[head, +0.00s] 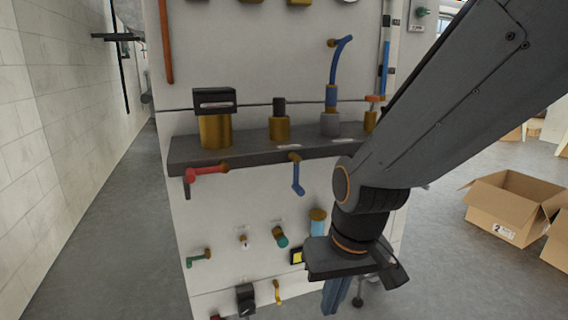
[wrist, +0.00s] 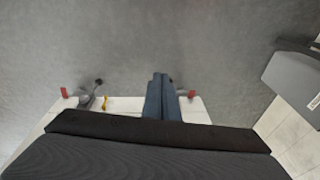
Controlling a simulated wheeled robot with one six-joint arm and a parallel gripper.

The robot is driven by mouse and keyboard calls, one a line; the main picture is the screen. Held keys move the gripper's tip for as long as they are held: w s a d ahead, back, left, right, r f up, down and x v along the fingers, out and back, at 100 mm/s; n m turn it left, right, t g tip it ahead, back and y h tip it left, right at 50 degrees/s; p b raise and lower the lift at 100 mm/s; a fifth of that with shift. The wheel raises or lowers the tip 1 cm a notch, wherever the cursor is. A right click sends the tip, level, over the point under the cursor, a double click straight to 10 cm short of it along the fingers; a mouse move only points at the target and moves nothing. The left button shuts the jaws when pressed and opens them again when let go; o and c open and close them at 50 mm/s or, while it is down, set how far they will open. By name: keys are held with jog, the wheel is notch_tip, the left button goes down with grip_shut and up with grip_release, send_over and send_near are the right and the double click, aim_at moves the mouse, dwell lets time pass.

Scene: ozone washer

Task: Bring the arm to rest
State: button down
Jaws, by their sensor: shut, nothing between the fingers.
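My gripper (head: 336,296) hangs at the end of my arm in the head view, pointing down in front of the lower right part of the washer panel (head: 225,245). Its blue-grey fingers are shut together with nothing between them. The wrist view also shows the shut fingers (wrist: 160,95) over the grey floor. My arm comes in from the upper right and covers part of the panel's right side. I cannot tell how far the fingertips are from the panel.
The panel carries a dark shelf (head: 255,153) with brass fittings, a red-handled valve (head: 206,171) and a blue-handled valve (head: 297,176). An open cardboard box (head: 505,207) stands on the floor at right. A tiled wall (head: 50,130) runs along the left, with clear floor beside it.

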jog(key=s+a+r+n+g+y+p, duration=0.1)
jog(key=s+a+r+n, duration=0.15)
jog(key=s+a, duration=0.25)
jog(key=s+a+r+n+g, duration=0.1)
jog(key=s+a+r, duration=0.25)
jog(key=s, duration=0.25)
jog(key=d+r+m+h+p, duration=0.1)
jog(key=d+r+m+p, duration=0.2)
jog(key=d+r+p, duration=0.6)
jog(key=d+r+m+h+p, duration=0.1)
jog(key=d+r+m+p, duration=0.2)
jog(key=d+r+p, duration=0.7)
notch_tip(320, 180, up, 6)
jog(key=p, duration=1.5)
jog(key=shift+w+d, duration=0.15)
jog(key=shift+d, duration=0.05)
